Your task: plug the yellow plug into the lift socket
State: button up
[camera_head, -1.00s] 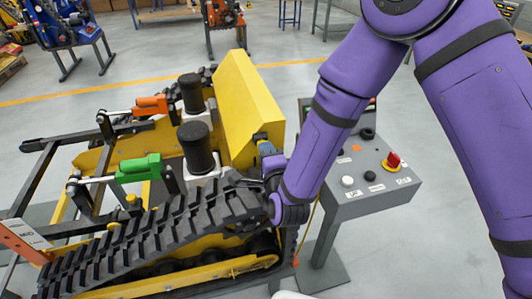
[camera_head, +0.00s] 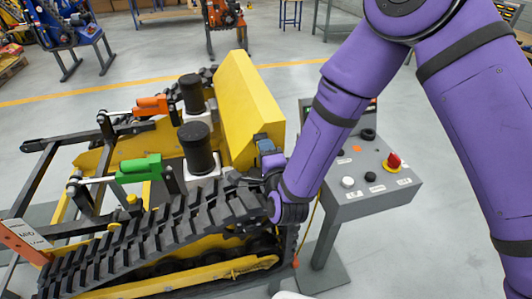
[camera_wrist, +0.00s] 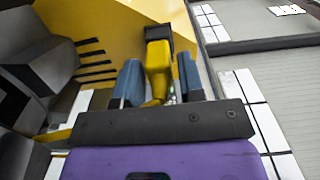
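The yellow plug (camera_wrist: 158,68) is between the two blue fingers of my gripper (camera_wrist: 160,82) in the wrist view. Narrow gaps show beside it, so the fingers look open around it. Its far end meets the dark socket housing (camera_wrist: 157,33) on the carrier's yellow panel; how deep it sits is hidden. In the head view, my gripper (camera_head: 270,152) is at the panel's lower right edge, by the dark socket (camera_head: 260,138). The plug is hidden there. A thin yellow cable (camera_head: 310,218) hangs behind my wrist.
The tracked carrier has a yellow panel (camera_head: 250,100), black track (camera_head: 150,240), green cylinder (camera_head: 139,169) and orange cylinder (camera_head: 152,104). A grey control console (camera_head: 350,208) with a red knob (camera_head: 393,160) stands close on the right.

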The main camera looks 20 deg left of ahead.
jog(key=shift+o, duration=1.1)
jog(key=v, duration=1)
jog(key=shift+s+d, duration=0.2)
jog(key=shift+s, duration=0.15)
jog(key=w+d+r+n+g+h, duration=0.3)
jog(key=w+d+r+n, duration=0.3)
jog(key=w+d+r, duration=0.65)
jog(key=s+d+r+n+g+h, duration=0.25)
jog(key=s+d+r, duration=0.25)
jog(key=d+r, duration=0.55)
jog(key=s+d+r+n+g+h, duration=0.1)
jog(key=s+d+r+g+h, duration=0.1)
jog(key=s+d, duration=0.6)
jog(key=s+d+r+n+g+h, duration=0.2)
jog(key=s+d+r, duration=0.2)
jog(key=s+d, duration=0.5)
jog(key=shift+s+d, duration=0.2)
jog(key=shift+s, duration=0.9)
